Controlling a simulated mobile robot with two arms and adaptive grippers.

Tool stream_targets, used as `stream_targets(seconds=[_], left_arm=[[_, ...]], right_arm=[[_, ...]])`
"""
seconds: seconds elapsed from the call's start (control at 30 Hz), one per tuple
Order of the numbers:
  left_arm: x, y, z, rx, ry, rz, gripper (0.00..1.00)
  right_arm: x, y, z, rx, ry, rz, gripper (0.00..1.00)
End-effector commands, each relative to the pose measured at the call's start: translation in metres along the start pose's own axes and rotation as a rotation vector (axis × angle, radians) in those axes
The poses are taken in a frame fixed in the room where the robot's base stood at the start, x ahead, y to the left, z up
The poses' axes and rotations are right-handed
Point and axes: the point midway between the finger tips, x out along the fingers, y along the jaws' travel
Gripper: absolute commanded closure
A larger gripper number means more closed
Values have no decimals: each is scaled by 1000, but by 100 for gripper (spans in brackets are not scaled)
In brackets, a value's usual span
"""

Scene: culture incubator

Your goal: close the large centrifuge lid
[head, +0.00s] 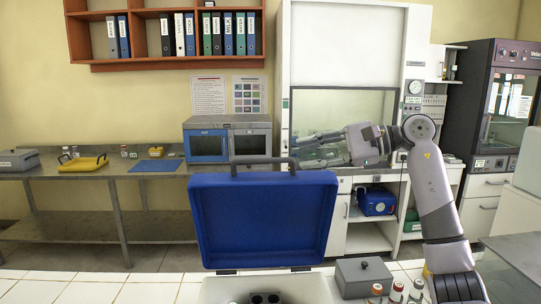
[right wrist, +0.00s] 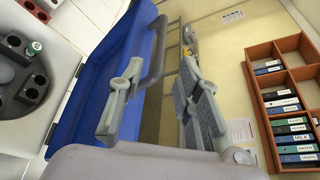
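The large centrifuge's blue lid (head: 264,220) stands open, upright behind the white centrifuge body (head: 215,292). Its grey handle (head: 265,162) is at the top edge. In the right wrist view the lid (right wrist: 100,75) and handle (right wrist: 158,50) show beside my fingers, with the dark rotor (right wrist: 38,90) at left. My right gripper (head: 300,145) is at handle height, pointing left. Its two fingers are spread in the right wrist view (right wrist: 160,65), and the handle appears between them in the picture. Contact cannot be told. My left gripper is out of view.
A grey box with a knob lid (head: 363,277) and several capped bottles (head: 396,293) stand right of the centrifuge. White tiled bench (head: 95,290) is clear at left. Behind are a steel table (head: 110,172), a blue-fronted oven (head: 208,145) and a fume hood (head: 340,45).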

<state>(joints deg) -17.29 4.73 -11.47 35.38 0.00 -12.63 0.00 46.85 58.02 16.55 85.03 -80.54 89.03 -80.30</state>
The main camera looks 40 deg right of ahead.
Motion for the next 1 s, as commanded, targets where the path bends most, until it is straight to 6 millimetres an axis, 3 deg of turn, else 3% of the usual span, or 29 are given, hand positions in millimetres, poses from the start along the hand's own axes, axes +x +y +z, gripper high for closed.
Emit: stream_targets(seconds=[0.2,0.43,0.6,0.87,1.0], left_arm=[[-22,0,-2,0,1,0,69],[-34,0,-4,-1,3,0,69],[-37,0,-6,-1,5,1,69],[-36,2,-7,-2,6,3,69],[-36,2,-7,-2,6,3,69]], right_arm=[[48,-2,4,2,-5,2,68],[84,-2,2,1,-3,0,68],[95,0,1,0,-1,0,68],[97,0,0,0,0,0,68],[97,0,0,0,0,0,76]])
